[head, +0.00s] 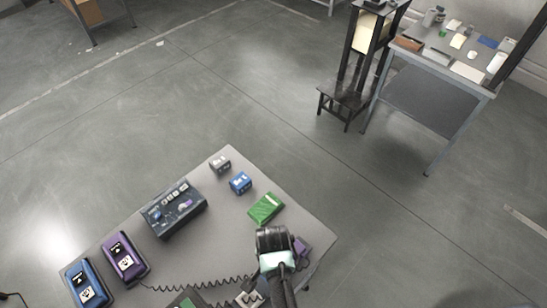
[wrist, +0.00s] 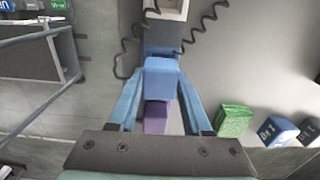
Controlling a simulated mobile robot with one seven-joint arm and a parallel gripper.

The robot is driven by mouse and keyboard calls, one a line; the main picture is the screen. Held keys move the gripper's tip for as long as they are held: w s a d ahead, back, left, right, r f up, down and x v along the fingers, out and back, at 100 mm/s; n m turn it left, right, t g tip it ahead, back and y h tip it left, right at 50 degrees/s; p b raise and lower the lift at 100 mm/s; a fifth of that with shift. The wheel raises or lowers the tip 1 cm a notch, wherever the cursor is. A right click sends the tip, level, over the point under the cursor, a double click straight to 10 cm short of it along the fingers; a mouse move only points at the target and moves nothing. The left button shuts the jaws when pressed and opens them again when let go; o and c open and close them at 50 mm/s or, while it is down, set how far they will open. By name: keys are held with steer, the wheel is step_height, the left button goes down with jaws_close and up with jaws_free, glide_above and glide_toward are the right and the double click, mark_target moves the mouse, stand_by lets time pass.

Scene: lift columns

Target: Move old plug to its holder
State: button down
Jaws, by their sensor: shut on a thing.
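My gripper (wrist: 160,78) is shut on a blue block-shaped plug (wrist: 164,70), seen between its two blue fingers in the wrist view. A purple block (wrist: 156,117) shows just behind the held plug, and also beside my wrist in the head view (head: 303,246). Whether the purple block touches the plug I cannot tell. Black coiled cord (wrist: 121,62) runs on both sides of the plug. In the head view my wrist hides the fingertips and the held plug. Which block is the holder is not clear.
The grey table (head: 215,245) also bears a green block (head: 266,207), a blue block (head: 240,182), a grey block (head: 220,164), a dark control box (head: 173,209), a purple device (head: 124,259) and a blue device (head: 86,285). A workbench (head: 440,105) stands far right; open floor lies between.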

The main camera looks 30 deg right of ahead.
steer(key=shift+f+b, duration=0.7)
steer(key=shift+f, duration=0.3)
stand_by(0.6)
steer(key=shift+c, duration=0.2)
jaws_free()
stand_by(0.4)
steer(key=shift+r+p, duration=3.55)
steer(key=shift+p, duration=0.1)
